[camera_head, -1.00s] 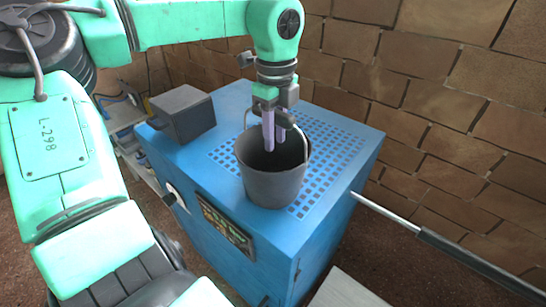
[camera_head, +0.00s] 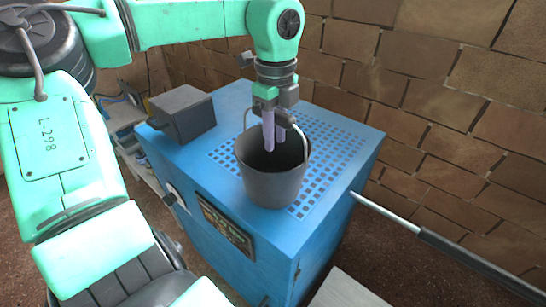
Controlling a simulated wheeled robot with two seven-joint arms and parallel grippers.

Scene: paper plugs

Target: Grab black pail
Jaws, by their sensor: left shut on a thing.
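The black pail (camera_head: 271,187) stands upright on top of the blue cabinet (camera_head: 222,160), on its perforated grid. Its thin metal handle is raised above the rim. The exact contact is partly hidden by the gripper. My right gripper is not in view.
A dark grey box (camera_head: 182,114) sits on the cabinet's left rear corner. A brick wall (camera_head: 440,90) rises behind and to the right. A shelf with small items stands at the left.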

